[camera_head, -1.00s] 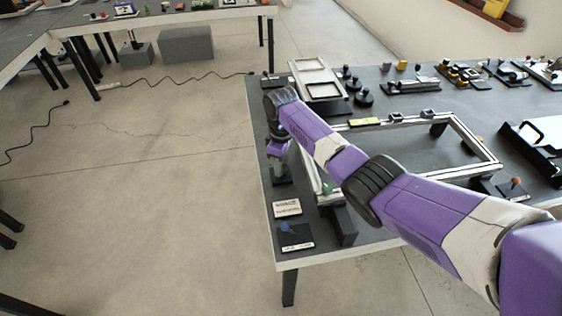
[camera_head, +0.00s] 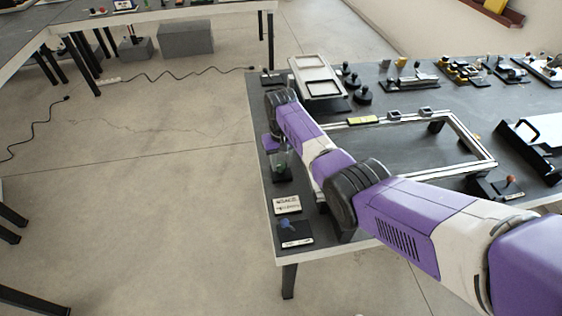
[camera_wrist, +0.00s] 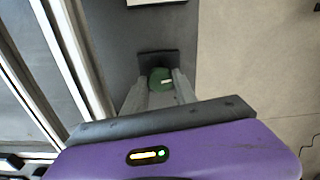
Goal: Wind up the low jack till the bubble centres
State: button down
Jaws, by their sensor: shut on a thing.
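A green knob (camera_wrist: 161,80) on a dark base sits between my gripper's (camera_wrist: 160,88) two grey fingers in the wrist view, and the fingers are shut on it. In the head view the green part (camera_head: 280,167) shows just below my purple wrist, at the left edge of the table; the fingertips are hard to make out there. A light metal frame (camera_head: 468,138) lies on the table. A yellow-green level (camera_head: 363,120) sits on its far rail. The bubble is too small to read. My arm hides part of the frame's left side.
A blue-knobbed block (camera_head: 294,235) and a white label card (camera_head: 287,205) are at the table's near left corner. An orange-knobbed device (camera_head: 510,181) is near the frame's right corner. Black round pieces (camera_head: 362,95) and a pale tray (camera_head: 316,77) stand beyond the frame.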

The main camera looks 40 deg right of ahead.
aim_at(281, 164)
jog(key=shift+w+r+m, duration=0.1)
jog(key=shift+m, duration=0.5)
jog(key=c, duration=1)
grip_release()
notch_tip(281, 164, up, 8)
jog(key=shift+f, duration=0.15)
